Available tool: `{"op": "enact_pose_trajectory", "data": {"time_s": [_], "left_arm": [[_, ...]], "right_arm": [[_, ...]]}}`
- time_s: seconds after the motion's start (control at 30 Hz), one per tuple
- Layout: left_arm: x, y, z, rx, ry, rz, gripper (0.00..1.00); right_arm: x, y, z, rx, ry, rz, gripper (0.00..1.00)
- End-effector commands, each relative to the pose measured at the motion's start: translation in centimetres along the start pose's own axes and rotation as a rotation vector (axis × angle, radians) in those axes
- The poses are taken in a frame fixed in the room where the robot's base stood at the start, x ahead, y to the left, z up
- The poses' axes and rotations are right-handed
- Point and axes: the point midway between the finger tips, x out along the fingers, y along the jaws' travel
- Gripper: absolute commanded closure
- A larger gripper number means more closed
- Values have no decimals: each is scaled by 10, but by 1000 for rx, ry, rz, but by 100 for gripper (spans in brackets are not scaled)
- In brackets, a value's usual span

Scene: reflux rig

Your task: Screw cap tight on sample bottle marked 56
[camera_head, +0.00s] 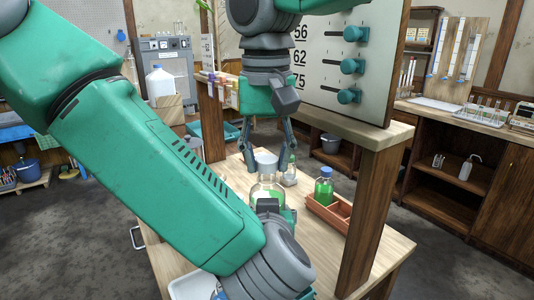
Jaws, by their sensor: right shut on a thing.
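My right gripper (268,158) hangs from the top centre, its fingers on either side of a white cap-like piece (265,158), shut on it. Just below stands a clear bottle (267,187) with green liquid, on the wooden bench. I cannot tell whether the white piece touches the bottle's mouth. No number is readable on the bottle. My left arm crosses the front from the left. Its gripper (270,207) is low at the bottle's near side, mostly hidden by its own wrist, so its jaws and any contact cannot be made out.
A blue-capped bottle of green liquid (323,186) stands in a reddish divided tray (330,212) at right. A small flask (290,175) is close beside the right gripper. A wooden post (372,215) carries a panel (345,70) with teal knobs. A white tray (190,287) lies at the front.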

Motion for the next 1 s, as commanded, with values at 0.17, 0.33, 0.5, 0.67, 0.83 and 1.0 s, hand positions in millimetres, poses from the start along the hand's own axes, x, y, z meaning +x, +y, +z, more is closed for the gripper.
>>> {"op": "enact_pose_trajectory", "data": {"time_s": [0.17, 0.33, 0.5, 0.67, 0.83, 1.0], "left_arm": [[0, 0, -1, -1, 2, 0, 100], [0, 0, -1, -1, 2, 0, 100], [0, 0, -1, -1, 2, 0, 100], [0, 0, -1, -1, 2, 0, 100], [0, 0, -1, -1, 2, 0, 100], [0, 0, -1, -1, 2, 0, 100]], "right_arm": [[0, 0, 0, 0, 0, 0, 80], [0, 0, 0, 0, 0, 0, 80], [3, 0, 0, -1, 0, 1, 80], [6, 0, 0, -1, 1, 0, 80], [9, 0, 0, -1, 1, 0, 80], [11, 0, 0, 7, 1, 1, 80]]}}
